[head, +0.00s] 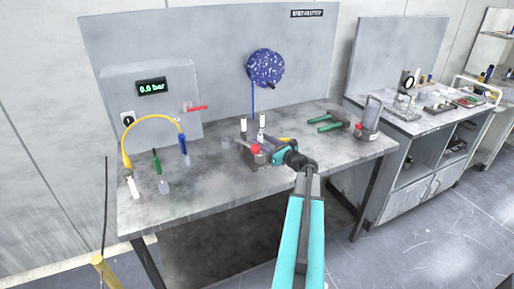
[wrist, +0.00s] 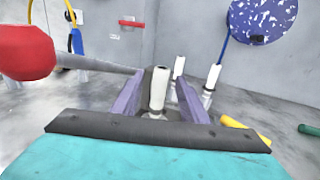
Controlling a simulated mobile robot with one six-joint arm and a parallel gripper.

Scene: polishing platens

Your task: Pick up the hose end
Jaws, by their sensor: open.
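A blue hose (head: 253,101) hangs from a speckled blue reel (head: 265,68) on the back panel. In the wrist view the blue hose (wrist: 223,52) runs down toward a white cylindrical piece (wrist: 213,78); whether they are joined is unclear. A yellow hose (head: 150,118) arches from the grey box to a white end piece (head: 132,187) at the bench's left. My gripper (head: 262,148) is low over the bench middle. In the wrist view its purple fingers (wrist: 160,80) are open, with an upright white cylinder (wrist: 158,90) showing between them. I cannot tell whether they touch it.
A red ball on a grey rod (wrist: 25,50) is close on the left in the wrist view. Green-handled (head: 157,162) and blue-handled (head: 184,148) pieces stand at the bench's left. Green-handled pliers (head: 330,122) lie right. The bench's front left (head: 200,185) is clear.

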